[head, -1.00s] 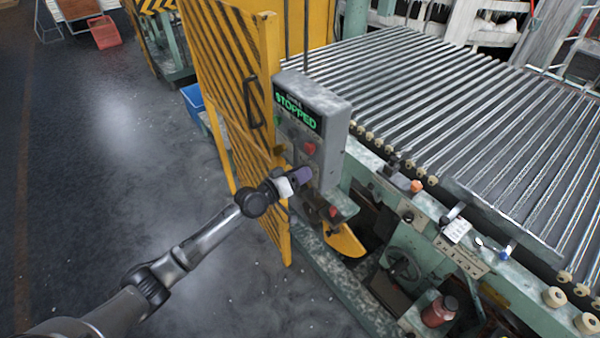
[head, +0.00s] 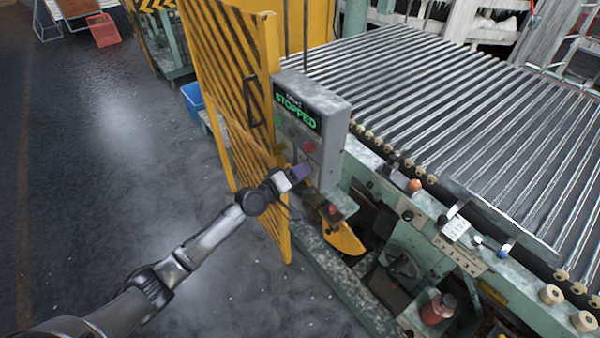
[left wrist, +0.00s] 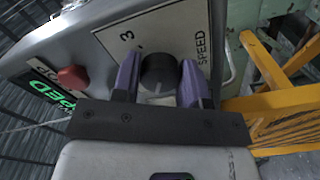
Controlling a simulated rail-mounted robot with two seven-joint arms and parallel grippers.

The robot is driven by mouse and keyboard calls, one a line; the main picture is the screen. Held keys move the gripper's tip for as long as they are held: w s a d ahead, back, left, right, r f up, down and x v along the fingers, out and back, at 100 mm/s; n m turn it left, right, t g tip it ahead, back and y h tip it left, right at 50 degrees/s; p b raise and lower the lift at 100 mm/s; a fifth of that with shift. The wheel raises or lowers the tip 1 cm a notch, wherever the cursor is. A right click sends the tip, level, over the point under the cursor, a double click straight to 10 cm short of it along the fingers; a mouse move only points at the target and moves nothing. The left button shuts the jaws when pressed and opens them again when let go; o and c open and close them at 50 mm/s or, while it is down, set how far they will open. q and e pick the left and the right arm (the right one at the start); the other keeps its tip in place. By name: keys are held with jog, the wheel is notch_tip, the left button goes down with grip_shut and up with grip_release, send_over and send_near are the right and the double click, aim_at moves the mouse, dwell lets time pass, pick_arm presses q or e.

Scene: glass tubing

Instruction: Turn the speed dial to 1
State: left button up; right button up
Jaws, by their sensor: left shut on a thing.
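The speed dial (left wrist: 158,72) is a dark round knob on a pale plate lettered "SPEED", with a "3" near it in the left wrist view. My left gripper (left wrist: 160,82) has its purple fingers on both sides of the dial and is shut on it. In the head view my left gripper (head: 302,172) is at the lower front of the grey control box (head: 318,97), and the dial is hidden there. The display (head: 297,108) reads "STOPPED" in green. The dial's exact setting cannot be read. My right gripper is not in view.
A red button (left wrist: 72,77) sits beside the speed plate on the same panel. A yellow guard gate (head: 225,100) stands left of the box. The roller conveyor (head: 450,110) lies to the right.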

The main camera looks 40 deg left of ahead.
pick_arm(q)
jog(key=o, duration=0.9)
jog(key=shift+b+v, duration=0.3)
jog(key=shift+v, duration=6.65)
jog(key=shift+w, duration=0.1)
